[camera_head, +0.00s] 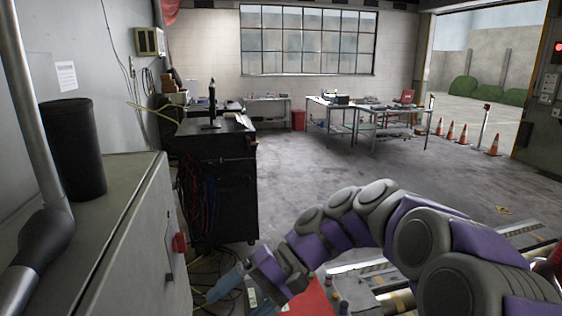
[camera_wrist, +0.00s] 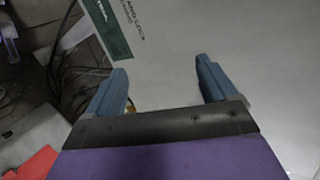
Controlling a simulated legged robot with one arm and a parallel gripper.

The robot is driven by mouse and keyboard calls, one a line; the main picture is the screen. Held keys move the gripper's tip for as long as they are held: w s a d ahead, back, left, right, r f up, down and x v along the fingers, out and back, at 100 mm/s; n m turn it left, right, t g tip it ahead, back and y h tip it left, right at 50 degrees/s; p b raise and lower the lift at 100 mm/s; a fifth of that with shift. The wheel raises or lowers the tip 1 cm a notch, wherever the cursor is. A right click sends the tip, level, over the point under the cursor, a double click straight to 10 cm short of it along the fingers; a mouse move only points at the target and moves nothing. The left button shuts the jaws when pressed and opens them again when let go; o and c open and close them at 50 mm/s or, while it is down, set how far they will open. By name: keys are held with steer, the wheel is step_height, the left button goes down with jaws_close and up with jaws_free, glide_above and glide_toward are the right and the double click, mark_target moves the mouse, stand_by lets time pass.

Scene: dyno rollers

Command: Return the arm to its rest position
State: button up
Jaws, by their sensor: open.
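My arm, purple and grey, reaches from the lower right toward the lower middle in the head view. My gripper (camera_head: 232,283) is at its end, low beside the grey cabinet. In the wrist view my gripper (camera_wrist: 163,85) shows two blue fingers spread wide apart. Nothing is between the fingers. A pale surface with a green and white label (camera_wrist: 107,27) lies beyond the fingertips; I cannot tell for certain which object it belongs to.
A grey cabinet (camera_head: 110,230) with a red switch (camera_head: 180,242) and a black cylinder (camera_head: 73,148) stands at left. Behind it is a dark tool cart (camera_head: 222,185). Cables (camera_head: 222,262) lie on the floor. Open floor (camera_head: 330,165) stretches toward the workbenches (camera_head: 365,115). Traffic cones (camera_head: 450,131) stand at right.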

steer(key=s+d+f+m+t+h, duration=0.1)
steer(key=s+d+f+h, duration=0.4)
steer(key=s+d, duration=0.6)
steer(key=s+d+f+m+t+h, duration=0.1)
steer(key=s+d+f+h, duration=0.4)
steer(key=s+d, duration=0.5)
step_height(320, 180, down, 2)
steer(key=shift+s+d+f+t+h, duration=0.2)
steer(key=shift+s+d+t+h, duration=0.3)
steer(key=shift+s, duration=0.65)
steer(key=shift+a, duration=0.2)
